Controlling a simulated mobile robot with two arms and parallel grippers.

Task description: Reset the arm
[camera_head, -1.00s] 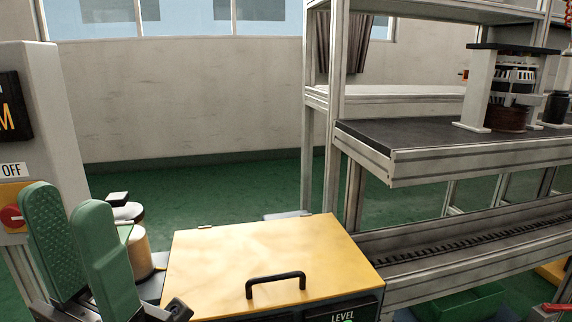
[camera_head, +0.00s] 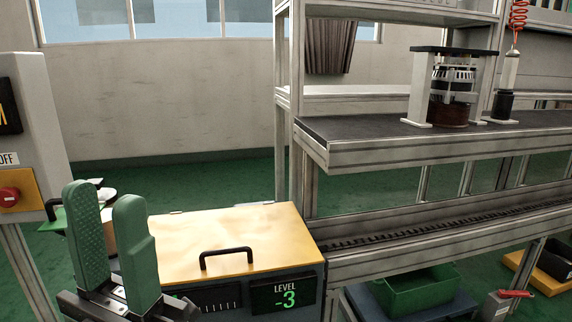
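My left gripper (camera_head: 112,240) shows at the lower left, with two green padded fingers pointing up. The fingers stand a little apart with a narrow gap, and I see nothing held between them. It is in front of and to the left of the yellow-lidded box (camera_head: 225,240). My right gripper is not in view.
The box has a black handle and a display (camera_head: 284,294) reading LEVEL -3. A control panel with a red button (camera_head: 9,197) stands at the left edge. A workbench (camera_head: 400,143) at right holds an alternator fixture (camera_head: 450,85). A green bin (camera_head: 415,290) sits below.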

